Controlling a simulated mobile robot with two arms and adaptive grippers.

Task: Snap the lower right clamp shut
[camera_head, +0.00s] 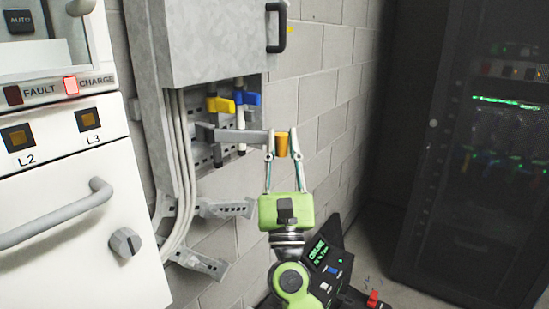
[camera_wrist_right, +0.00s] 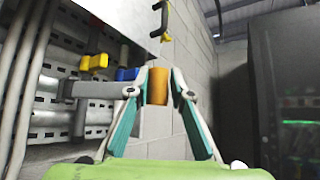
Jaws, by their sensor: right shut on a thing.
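A grey lever (camera_head: 240,136) sticks out to the right from below the cabinet, roughly level, with an orange grip (camera_head: 282,146) at its end. I take it for the clamp's handle, but cannot tell which clamp it belongs to. My right gripper (camera_head: 282,143) reaches up from below, its fingers on either side of the orange grip, shut on it. In the right wrist view the lever (camera_wrist_right: 95,90) comes in from the left and its orange grip (camera_wrist_right: 157,87) stands between the fingers. My left gripper is out of view.
Yellow (camera_head: 220,104) and blue (camera_head: 246,98) handles sit just above the lever, under the grey cabinet (camera_head: 205,45). Grey brackets (camera_head: 225,208) jut out lower down beside the cables. A white panel (camera_head: 60,170) stands left, a dark rack (camera_head: 480,150) right.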

